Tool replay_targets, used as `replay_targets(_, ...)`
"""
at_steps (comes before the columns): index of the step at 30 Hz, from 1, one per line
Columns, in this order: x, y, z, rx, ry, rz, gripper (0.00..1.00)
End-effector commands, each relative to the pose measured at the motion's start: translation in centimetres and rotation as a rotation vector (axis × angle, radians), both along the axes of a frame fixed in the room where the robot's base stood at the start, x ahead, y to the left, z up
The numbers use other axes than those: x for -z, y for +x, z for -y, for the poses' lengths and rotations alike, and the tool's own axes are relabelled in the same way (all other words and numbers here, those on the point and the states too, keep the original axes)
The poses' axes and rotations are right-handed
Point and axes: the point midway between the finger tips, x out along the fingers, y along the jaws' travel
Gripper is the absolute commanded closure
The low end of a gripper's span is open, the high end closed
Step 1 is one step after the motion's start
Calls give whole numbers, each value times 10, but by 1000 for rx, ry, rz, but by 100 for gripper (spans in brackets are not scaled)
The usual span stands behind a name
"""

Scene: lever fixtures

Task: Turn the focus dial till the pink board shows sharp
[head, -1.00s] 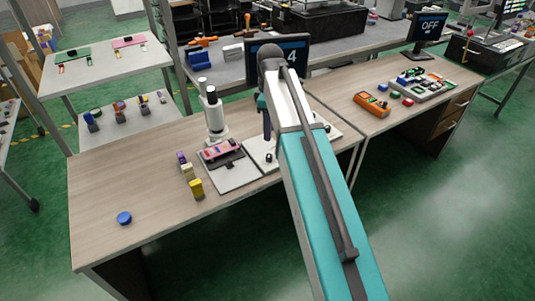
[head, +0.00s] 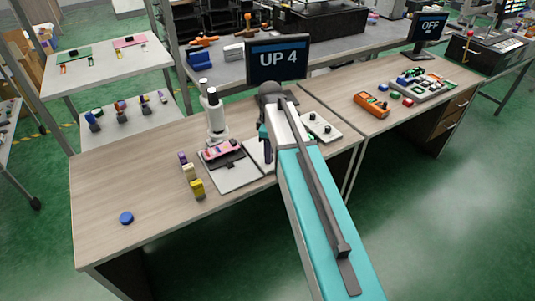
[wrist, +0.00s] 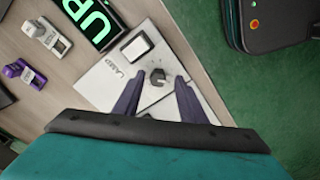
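The pink board (head: 222,148) lies on the dark stage of a white microscope (head: 214,115) in the head view. My gripper (wrist: 159,79) is open, with a dark finger to each side of the knob's near end; contact cannot be told. In the head view my gripper (head: 263,135) is mostly hidden by my arm, right of the board.
A square white button (wrist: 137,46) and a screen with green "UP" (wrist: 92,20) are near the knob. A pale panel with knobs (head: 321,127) lies right of my arm. Yellow (head: 197,189) and purple blocks stand left of the stage. The desk's left side is mostly clear.

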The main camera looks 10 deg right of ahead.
Motion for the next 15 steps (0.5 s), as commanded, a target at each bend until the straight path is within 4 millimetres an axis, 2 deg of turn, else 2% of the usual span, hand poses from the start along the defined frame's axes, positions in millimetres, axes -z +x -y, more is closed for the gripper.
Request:
replay_targets(6, 11, 0, 0, 1, 0, 0, 62)
replay_targets(15, 13, 0, 1, 1, 0, 0, 62)
